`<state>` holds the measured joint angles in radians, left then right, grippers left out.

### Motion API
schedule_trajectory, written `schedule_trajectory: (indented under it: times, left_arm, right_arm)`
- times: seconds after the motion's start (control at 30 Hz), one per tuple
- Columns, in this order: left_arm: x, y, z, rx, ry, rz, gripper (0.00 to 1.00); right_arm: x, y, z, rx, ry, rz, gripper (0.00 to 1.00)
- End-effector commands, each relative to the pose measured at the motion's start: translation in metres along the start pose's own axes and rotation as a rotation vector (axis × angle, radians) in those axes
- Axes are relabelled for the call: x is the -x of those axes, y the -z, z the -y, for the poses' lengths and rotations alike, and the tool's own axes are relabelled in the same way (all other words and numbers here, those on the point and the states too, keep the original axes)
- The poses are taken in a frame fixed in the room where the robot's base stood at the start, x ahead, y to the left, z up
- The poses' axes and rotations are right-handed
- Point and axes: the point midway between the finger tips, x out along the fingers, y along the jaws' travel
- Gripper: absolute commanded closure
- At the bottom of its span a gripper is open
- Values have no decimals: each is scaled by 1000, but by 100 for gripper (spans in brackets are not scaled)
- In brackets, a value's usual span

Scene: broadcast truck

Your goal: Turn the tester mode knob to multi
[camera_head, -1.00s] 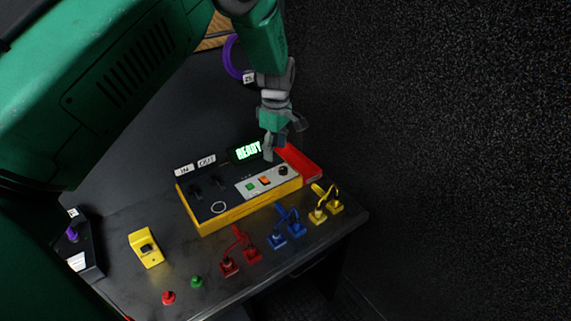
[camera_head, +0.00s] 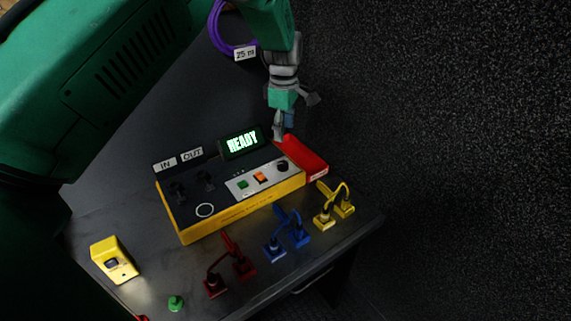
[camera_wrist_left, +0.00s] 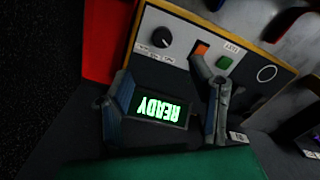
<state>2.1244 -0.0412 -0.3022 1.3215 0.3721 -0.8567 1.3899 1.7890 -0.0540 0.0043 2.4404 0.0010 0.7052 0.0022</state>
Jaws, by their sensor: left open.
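The yellow tester (camera_head: 230,207) stands on the dark bench with its display (camera_head: 242,142) reading READY. Its black mode knob (camera_head: 282,165) is at the right end of the light panel. In the left wrist view the knob (camera_wrist_left: 161,37) shows a pale pointer mark, with small labels below it too blurred to read. My left gripper (camera_head: 282,128) hangs above and behind the tester's right end, near the display, not touching the knob. In the left wrist view the gripper's fingers (camera_wrist_left: 160,100) are spread and empty, with the display between them. My right gripper is not in view.
A red box (camera_head: 301,157) sits beside the tester's right end. Yellow (camera_head: 334,206), blue (camera_head: 288,236) and red (camera_head: 231,266) cable plugs stand along the front. A yellow block (camera_head: 114,260) is at left. A dark wall rises at right.

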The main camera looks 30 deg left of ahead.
Motion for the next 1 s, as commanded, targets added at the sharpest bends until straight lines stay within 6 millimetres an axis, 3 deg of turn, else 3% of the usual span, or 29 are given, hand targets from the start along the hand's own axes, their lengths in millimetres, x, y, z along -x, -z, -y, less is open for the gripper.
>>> schedule_trajectory:
  times: [0.3,0.5,0.7,1.0]
  left_arm:
    - [-68,-3,0,0,5,-2,50]
    - [-102,-3,1,-1,3,-2,50]
    - [-120,-1,0,-1,0,0,50]
    - [-123,-1,0,-1,1,0,50]
  right_arm:
    - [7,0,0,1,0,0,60]
    - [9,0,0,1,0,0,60]
    - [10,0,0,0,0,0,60]
    - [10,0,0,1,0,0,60]
